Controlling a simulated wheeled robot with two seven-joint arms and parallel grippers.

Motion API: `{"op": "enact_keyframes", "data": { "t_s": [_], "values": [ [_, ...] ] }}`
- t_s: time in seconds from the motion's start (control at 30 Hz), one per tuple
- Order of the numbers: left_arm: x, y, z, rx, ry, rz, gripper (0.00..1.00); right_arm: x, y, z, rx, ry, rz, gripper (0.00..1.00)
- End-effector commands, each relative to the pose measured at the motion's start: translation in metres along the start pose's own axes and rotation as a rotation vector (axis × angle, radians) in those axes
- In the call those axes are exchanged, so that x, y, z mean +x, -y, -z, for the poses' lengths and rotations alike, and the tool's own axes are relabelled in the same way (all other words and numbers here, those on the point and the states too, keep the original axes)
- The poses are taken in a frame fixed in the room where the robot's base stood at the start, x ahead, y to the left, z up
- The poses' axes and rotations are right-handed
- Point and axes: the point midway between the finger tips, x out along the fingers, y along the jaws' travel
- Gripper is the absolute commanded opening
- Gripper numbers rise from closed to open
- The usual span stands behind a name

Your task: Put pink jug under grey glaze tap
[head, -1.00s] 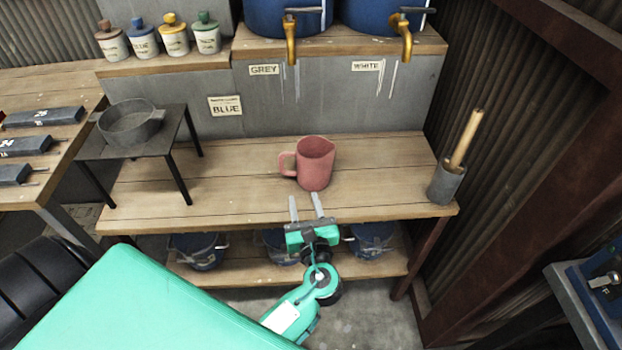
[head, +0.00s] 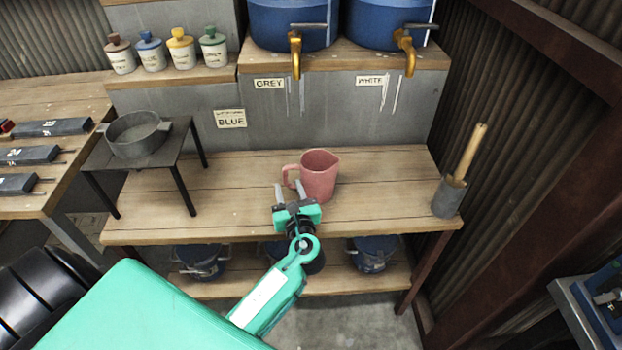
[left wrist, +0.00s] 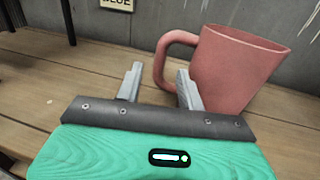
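The pink jug (head: 319,177) stands upright on the wooden bench (head: 390,180), its handle on the left; it also shows in the left wrist view (left wrist: 235,68). The grey glaze tap (head: 295,55) is gold and hangs from the left blue tank, above the GREY label (head: 269,84). My left gripper (head: 289,190) is open and low in front of the jug's handle. In the left wrist view the fingers (left wrist: 158,85) are apart, with the right finger close in front of the handle; contact cannot be told. My right gripper is not in view.
The white glaze tap (head: 406,55) hangs to the right. A grey pot (head: 137,133) sits on a black stand (head: 176,160) at left. A grey holder (head: 448,196) with a wooden-handled tool stands at the right bench edge. Bench space behind the jug is clear.

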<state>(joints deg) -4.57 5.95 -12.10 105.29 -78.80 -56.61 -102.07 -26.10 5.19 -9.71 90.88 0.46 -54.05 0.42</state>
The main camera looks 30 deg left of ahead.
Motion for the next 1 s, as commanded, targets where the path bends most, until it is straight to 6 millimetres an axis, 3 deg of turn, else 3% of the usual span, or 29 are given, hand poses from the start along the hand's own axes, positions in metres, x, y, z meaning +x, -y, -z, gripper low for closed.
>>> {"op": "enact_keyframes", "data": {
  "t_s": [0.17, 0.4, 0.6, 1.0],
  "values": [
    [0.025, -0.001, 0.000, 0.001, 0.000, -0.001, 0.38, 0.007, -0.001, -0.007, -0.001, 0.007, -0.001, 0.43],
    [0.026, -0.001, 0.001, 0.000, -0.001, 0.000, 0.36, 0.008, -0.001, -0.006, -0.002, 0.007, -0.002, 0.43],
    [0.026, -0.001, 0.001, 0.000, -0.001, 0.000, 0.00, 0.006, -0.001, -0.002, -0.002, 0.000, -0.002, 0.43],
    [0.026, -0.001, -0.002, -0.001, 0.000, 0.000, 0.00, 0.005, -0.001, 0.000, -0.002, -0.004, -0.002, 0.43]
  ]
}}
